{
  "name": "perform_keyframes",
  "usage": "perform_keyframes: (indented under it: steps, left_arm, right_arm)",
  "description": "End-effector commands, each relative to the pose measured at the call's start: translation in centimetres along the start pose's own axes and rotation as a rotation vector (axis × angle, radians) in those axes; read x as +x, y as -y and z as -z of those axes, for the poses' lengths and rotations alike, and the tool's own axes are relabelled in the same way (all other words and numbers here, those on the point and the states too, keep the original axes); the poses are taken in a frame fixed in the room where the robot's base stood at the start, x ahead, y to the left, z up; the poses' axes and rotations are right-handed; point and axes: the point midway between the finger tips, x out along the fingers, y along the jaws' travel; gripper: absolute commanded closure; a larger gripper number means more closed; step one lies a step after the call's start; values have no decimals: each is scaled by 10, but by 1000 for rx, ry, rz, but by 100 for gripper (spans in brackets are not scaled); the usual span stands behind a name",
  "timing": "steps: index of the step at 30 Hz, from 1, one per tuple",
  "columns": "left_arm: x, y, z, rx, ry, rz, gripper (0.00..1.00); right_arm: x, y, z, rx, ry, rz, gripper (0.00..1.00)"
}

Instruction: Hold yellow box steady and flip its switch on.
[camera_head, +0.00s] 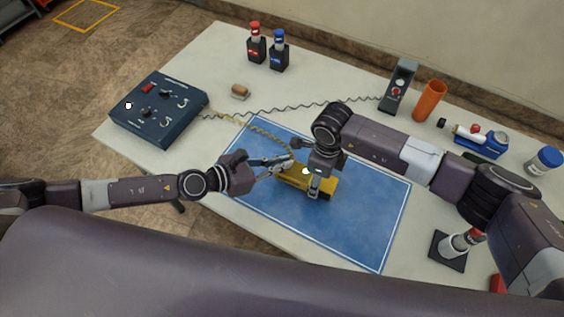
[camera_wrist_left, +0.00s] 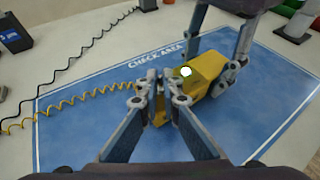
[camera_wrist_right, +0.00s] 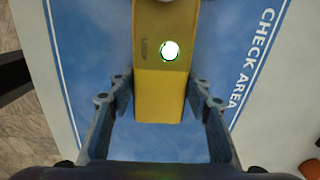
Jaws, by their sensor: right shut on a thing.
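The yellow box (camera_head: 322,185) lies on the blue check-area mat (camera_head: 350,225). A bright white, green-rimmed round spot shows on its top, also in the right wrist view (camera_wrist_right: 170,50). My right gripper (camera_wrist_right: 160,100) is shut on the box, one finger at each side, and covers part of it in the head view. My left gripper (camera_wrist_left: 163,85) has its fingertips close together at the box's cord-side end, with yellow surface (camera_wrist_left: 205,72) showing behind them. I cannot tell if they touch it. The switch is not clearly visible.
A yellow coiled cord (camera_head: 255,125) runs from the box towards a dark blue control unit (camera_head: 160,110) at the left. Red and blue bottles (camera_head: 257,45) stand at the back. An orange cylinder (camera_head: 429,100) stands at the back right. The mat's front right is clear.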

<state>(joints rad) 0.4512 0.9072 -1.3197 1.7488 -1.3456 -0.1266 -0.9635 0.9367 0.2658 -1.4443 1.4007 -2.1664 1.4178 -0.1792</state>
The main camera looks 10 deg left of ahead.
Motion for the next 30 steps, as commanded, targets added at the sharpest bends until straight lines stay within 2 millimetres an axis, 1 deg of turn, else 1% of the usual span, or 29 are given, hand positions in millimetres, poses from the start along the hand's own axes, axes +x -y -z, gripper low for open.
perform_keyframes:
  steps: [1, 15, 16, 20, 30]
  left_arm:
    - [-2, -2, 6, -3, -12, -1, 100]
    - [-1, 2, 5, -7, -13, 8, 100]
    - [-1, 2, 5, -7, -13, 8, 92]
    - [-1, 2, 3, -7, -10, 8, 78]
    - [-3, 2, 2, -7, -7, 8, 78]
  right_arm:
    - [3, -3, 2, -3, -8, -7, 88]
    - [4, -2, 4, -1, -11, -6, 88]
    - [4, -2, 4, 0, -11, -6, 88]
    - [4, -2, 4, 0, -11, -5, 88]
    - [3, -1, 4, 1, -10, -4, 88]
